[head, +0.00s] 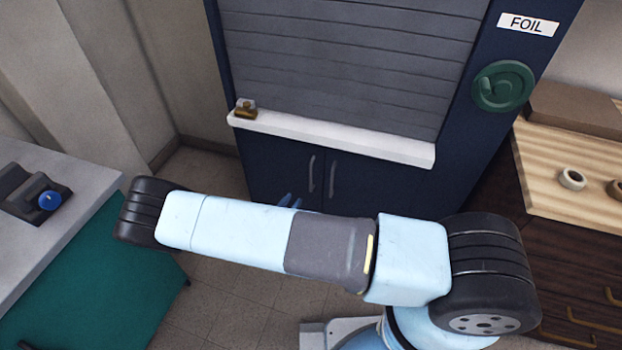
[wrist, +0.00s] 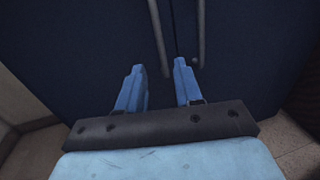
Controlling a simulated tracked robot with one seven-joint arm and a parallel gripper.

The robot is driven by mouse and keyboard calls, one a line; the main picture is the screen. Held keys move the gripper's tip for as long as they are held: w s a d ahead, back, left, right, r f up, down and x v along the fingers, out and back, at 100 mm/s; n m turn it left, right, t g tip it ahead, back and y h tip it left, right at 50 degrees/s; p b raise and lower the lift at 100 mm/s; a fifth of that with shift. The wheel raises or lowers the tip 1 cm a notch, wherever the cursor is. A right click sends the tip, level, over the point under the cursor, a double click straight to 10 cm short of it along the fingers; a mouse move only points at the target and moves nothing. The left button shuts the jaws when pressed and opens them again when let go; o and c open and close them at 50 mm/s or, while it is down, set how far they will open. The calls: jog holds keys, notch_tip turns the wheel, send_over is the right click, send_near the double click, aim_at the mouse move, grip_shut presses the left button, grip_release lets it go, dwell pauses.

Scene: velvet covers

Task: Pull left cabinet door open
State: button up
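The left cabinet door (head: 272,170) is dark blue and looks shut, below a white ledge. Its slim grey vertical handle (head: 311,172) is near the seam between the doors. My gripper (head: 290,200) shows only as blue fingertips above my arm, low in front of the left door. In the wrist view, my gripper (wrist: 158,66) has its two blue fingers spread apart. The left handle (wrist: 158,38) ends between the fingertips in the picture; I cannot tell whether they touch it. The left door (wrist: 75,45) fills the left background.
The right door's handle (head: 332,180) stands close beside the left one, and it also shows in the wrist view (wrist: 201,35). A teal-fronted counter (head: 90,270) is at left. A wooden drawer unit (head: 570,240) is at right. Tiled floor is open in front of the cabinet.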

aim_at(310, 179)
jog(key=x, duration=1.3)
jog(key=shift+w+d+f, duration=0.1)
jog(key=shift+w+f, duration=0.1)
jog(key=shift+w, duration=0.2)
grip_shut()
